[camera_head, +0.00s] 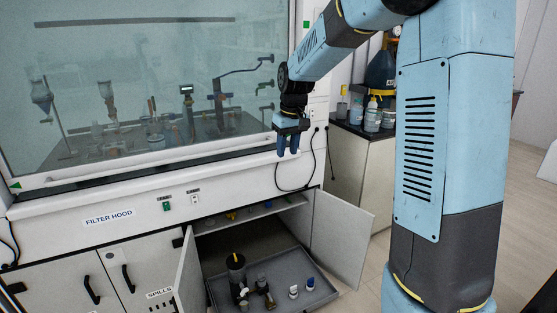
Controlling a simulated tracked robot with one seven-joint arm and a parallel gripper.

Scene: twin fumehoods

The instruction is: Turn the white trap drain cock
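In the cabinet, a small fitting with a white top (293,291) stands on the grey tray (278,271). No handle angle can be made out.
A dark vessel with a yellow mark (235,265) and brass-coloured fittings (262,287) stand on the tray's left. Open cabinet doors flank it, left (189,275) and right (340,238). The hood sash (150,90) is down. A black cable (311,160) hangs near my gripper.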

